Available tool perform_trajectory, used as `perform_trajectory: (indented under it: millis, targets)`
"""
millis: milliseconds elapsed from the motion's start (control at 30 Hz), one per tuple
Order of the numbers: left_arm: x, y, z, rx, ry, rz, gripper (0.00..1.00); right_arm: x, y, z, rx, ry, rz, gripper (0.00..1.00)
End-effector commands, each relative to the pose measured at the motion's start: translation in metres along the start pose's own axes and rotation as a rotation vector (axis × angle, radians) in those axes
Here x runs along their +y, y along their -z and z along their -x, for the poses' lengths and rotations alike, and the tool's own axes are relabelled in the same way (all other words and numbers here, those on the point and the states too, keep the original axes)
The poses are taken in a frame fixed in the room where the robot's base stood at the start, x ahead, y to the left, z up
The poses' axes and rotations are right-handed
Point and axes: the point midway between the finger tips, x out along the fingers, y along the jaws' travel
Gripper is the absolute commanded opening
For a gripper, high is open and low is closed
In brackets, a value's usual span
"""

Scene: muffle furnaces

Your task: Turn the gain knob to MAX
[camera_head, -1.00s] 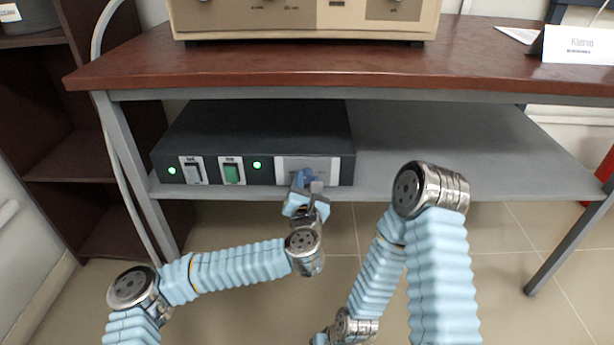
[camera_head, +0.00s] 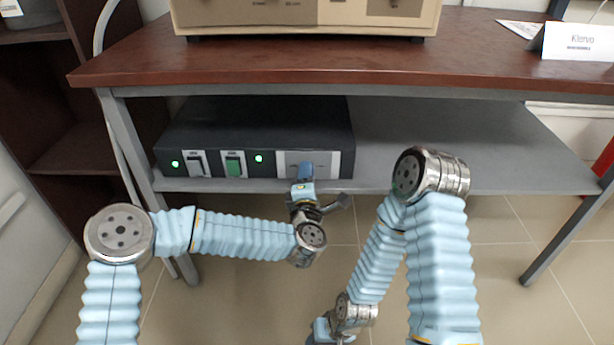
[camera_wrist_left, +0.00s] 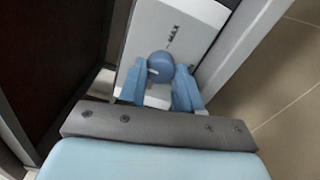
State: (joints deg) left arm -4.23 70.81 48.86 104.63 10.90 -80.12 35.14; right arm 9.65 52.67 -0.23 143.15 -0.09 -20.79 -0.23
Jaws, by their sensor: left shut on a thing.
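The gain knob (camera_wrist_left: 161,66) is a round blue knob with a pale pointer mark, on a light panel with the word MAX printed beside it in the left wrist view. The pointer faces away from the MAX print, toward the left in that view. My left gripper (camera_wrist_left: 160,85) has its two blue fingers shut on the knob, one on each side. In the head view my left gripper (camera_head: 304,172) is at the silver panel (camera_head: 326,160) of the dark box, and hides the knob. The fingers of my right gripper cannot be seen; only my right arm shows.
The dark box (camera_head: 255,125) sits on the grey lower shelf (camera_head: 430,150), with two switches (camera_head: 235,165) and green lights on its front. The brown tabletop (camera_head: 330,65) is above it and carries a beige device (camera_head: 300,18). The shelf right of the box is clear.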

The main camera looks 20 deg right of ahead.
Motion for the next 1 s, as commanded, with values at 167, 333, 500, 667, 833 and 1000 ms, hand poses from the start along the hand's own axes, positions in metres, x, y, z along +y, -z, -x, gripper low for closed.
perform_trajectory:
  millis: [167,333,500,667,833,1000]
  targets:
    - [0.001,-0.001,0.0,-0.002,-0.004,-0.169,0.03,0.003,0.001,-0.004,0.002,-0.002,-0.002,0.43]
    - [0.001,-0.001,0.0,-0.002,-0.005,-0.33,0.03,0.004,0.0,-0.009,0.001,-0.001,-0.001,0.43]
    - [0.0,-0.001,0.001,-0.002,-0.003,-0.491,0.03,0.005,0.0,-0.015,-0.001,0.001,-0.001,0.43]
    - [0.0,-0.002,0.001,-0.003,-0.003,-0.642,0.03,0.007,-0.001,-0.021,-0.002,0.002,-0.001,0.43]
    - [0.0,-0.002,0.001,-0.004,-0.003,-0.804,0.03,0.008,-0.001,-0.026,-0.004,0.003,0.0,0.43]
    - [0.0,-0.003,0.001,-0.005,-0.002,-0.965,0.03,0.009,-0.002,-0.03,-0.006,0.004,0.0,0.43]
